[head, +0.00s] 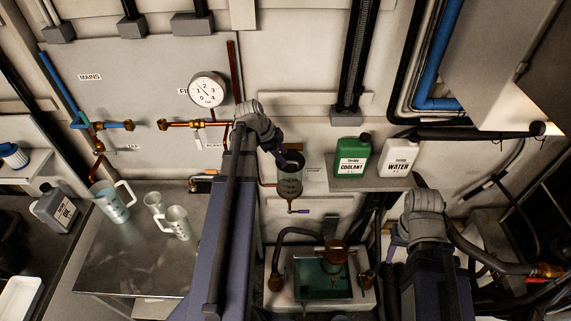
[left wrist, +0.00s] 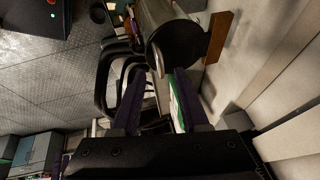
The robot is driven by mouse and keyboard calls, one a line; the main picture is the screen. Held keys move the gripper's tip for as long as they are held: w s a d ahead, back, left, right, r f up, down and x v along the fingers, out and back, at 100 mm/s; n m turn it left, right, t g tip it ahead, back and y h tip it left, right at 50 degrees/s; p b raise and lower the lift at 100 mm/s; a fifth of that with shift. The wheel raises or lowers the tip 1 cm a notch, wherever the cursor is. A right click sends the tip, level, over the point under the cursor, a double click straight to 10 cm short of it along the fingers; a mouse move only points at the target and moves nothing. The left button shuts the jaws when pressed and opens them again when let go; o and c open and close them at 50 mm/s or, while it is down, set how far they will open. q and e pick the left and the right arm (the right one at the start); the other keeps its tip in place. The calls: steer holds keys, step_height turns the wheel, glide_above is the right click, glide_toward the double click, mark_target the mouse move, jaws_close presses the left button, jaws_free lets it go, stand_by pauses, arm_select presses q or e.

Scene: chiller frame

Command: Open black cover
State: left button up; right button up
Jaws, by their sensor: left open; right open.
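A cylindrical vessel (head: 289,184) with a dark top hangs on the wall panel in the middle of the head view. In the left wrist view, a cylinder (left wrist: 150,18) ends in a round black cover (left wrist: 177,45), which looks closed. My left gripper (head: 287,158) is just at the vessel's top and partly hides it. In the left wrist view, its two dark fingers (left wrist: 154,88) are apart, with the cover just beyond the tips. I cannot tell whether they touch it. My right gripper (head: 394,244) is mostly hidden behind its wrist at lower right, away from the vessel.
A green coolant bottle (head: 351,158) and a white water bottle (head: 398,157) stand on a shelf right of the vessel. A pressure gauge (head: 207,89) and copper pipes are left. A green basin (head: 322,279) is below. Clear jugs (head: 112,205) stand on the metal bench.

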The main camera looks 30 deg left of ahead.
arm_select(q)
steer(key=shift+b+x, duration=0.9)
steer(key=shift+x, duration=0.65)
arm_select(e)
step_height(320, 180, down, 3)
steer(key=shift+r, duration=0.15)
arm_select(q)
steer(key=shift+c, duration=0.4)
jaws_close()
